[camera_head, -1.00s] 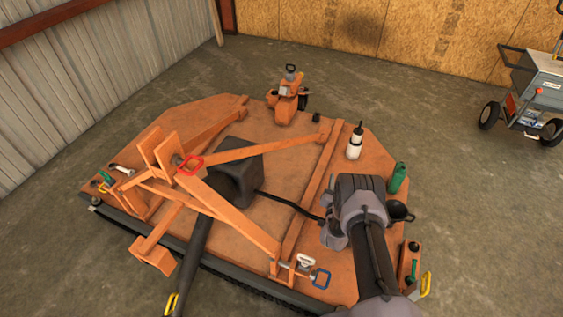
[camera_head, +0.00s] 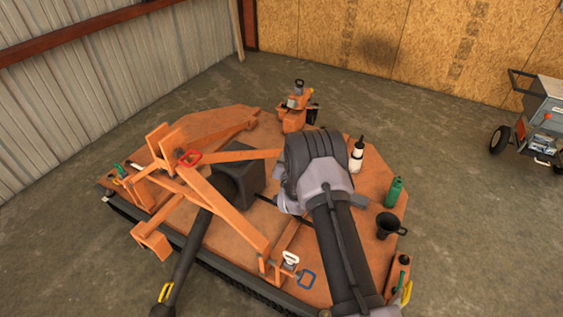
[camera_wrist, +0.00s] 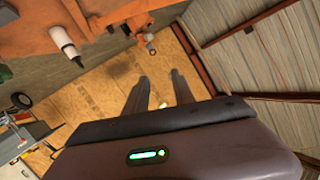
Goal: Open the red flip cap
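No flip cap can be made out for certain. A small red loop-shaped piece (camera_head: 189,158) sits on the orange frame at the left of the mower deck; I cannot tell whether it is the cap. A white bottle with a dark top (camera_head: 356,153) stands at the deck's back right. It also shows in the wrist view (camera_wrist: 64,40). My gripper (camera_wrist: 159,92) has its two fingers apart with nothing between them. In the head view my arm hides the fingers, above the right part of the deck.
The orange mower deck (camera_head: 215,252) carries upright bars, a dark gearbox cover (camera_head: 255,168) and an orange stand (camera_head: 296,118) at the back. A cart (camera_head: 541,115) stands far right.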

